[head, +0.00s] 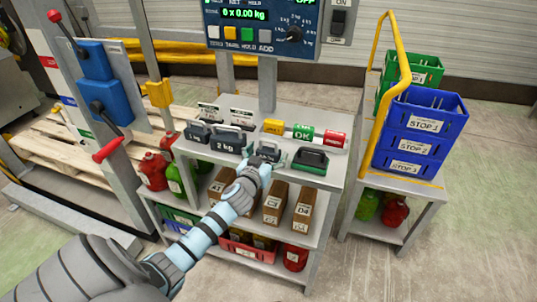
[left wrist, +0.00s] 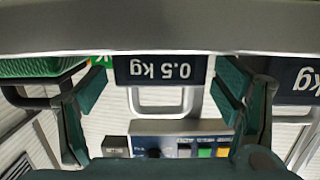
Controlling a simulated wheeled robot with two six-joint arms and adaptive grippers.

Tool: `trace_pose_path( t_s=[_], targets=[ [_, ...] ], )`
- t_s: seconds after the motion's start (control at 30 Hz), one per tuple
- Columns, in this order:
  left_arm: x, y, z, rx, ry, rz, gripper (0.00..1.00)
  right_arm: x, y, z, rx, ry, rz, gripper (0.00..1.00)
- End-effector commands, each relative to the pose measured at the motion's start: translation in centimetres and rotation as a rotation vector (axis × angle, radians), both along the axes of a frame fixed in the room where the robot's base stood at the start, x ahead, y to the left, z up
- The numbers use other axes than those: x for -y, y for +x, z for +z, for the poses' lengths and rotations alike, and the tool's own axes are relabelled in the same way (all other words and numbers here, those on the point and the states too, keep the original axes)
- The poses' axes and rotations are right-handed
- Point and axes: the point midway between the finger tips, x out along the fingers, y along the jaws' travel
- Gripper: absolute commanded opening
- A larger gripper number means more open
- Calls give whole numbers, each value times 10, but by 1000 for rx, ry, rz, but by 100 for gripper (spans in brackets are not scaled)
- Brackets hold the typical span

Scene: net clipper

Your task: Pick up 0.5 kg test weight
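The 0.5 kg test weight (left wrist: 160,70) shows upside down in the left wrist view, with a dark label plate and a light grey handle loop. In the head view my left gripper (head: 266,158) is at the shelf top and largely hides it. In the left wrist view my left gripper (left wrist: 162,95) is open, with one green-padded finger on each side of the weight. A gap shows between each finger and the label plate. My right gripper is not in view.
The 2 kg weight (head: 228,141) stands left of my gripper, and a green-topped case (head: 310,158) right of it. Yellow, green and red blocks (head: 302,132) sit behind. A scale display (head: 265,25) rises at the back. Blue crates (head: 421,130) stand on a cart at right.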

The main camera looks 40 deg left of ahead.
Motion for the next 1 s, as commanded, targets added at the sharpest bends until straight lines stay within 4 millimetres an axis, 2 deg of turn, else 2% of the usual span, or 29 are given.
trace_pose_path(
  t_s=[0.03, 0.3, 0.4, 0.63, 0.77, 0.87, 1.0],
  targets=[
    [0, 0, 0, 0, 0, 0, 70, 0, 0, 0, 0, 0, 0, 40],
    [0, 0, 0, 0, 0, 0, 27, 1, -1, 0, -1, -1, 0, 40],
    [0, 0, 1, 2, 1, -1, 14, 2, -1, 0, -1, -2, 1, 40],
    [0, 0, 2, 2, 1, 0, 14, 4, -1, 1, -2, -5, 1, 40],
    [0, 0, 13, 3, 2, 0, 14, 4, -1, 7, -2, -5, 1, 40],
    [0, 0, 33, 3, 2, 0, 14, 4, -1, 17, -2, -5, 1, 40],
    [0, 0, 78, 7, 3, -2, 14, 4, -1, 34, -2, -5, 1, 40]
  ],
)
